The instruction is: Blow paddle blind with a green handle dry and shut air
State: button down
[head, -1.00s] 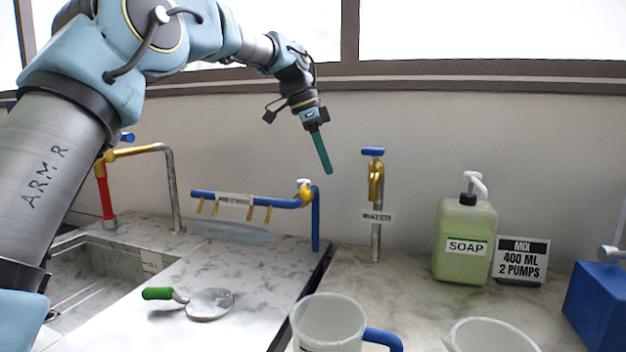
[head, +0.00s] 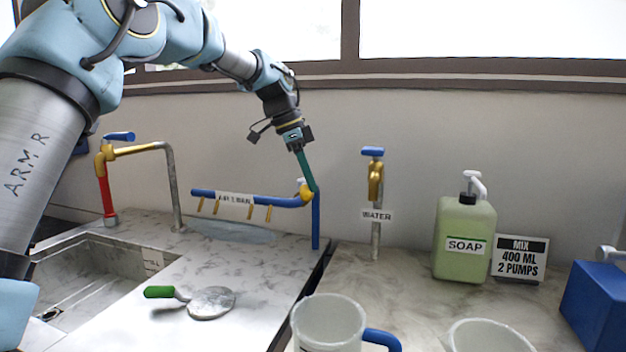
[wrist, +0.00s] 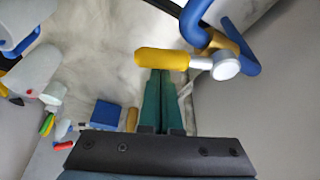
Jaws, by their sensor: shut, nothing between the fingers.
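The paddle blind lies flat on the marble counter, its grey disc (head: 211,303) to the right of its green handle (head: 158,293). Behind it is the blue air pipe (head: 225,197) with several brass nozzles pointing down. In the wrist view, the fingertips (wrist: 160,74) are right by a yellow grip (wrist: 161,60) with a white round end. I cannot tell whether they touch it.
A sink (head: 95,275) with a red and brass tap (head: 105,185) is at the left. A water tap (head: 376,190), a green soap bottle (head: 464,245) and a mix sign (head: 520,259) stand to the right. A white jug (head: 327,325) with a blue handle is in front.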

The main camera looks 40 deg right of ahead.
jog(key=shift+w+a, duration=0.2)
jog(key=shift+a, duration=0.1)
jog(key=v, duration=1)
jog(key=shift+r+b, duration=0.3)
jog(key=shift+b, duration=0.1)
jog(key=shift+a, duration=0.15)
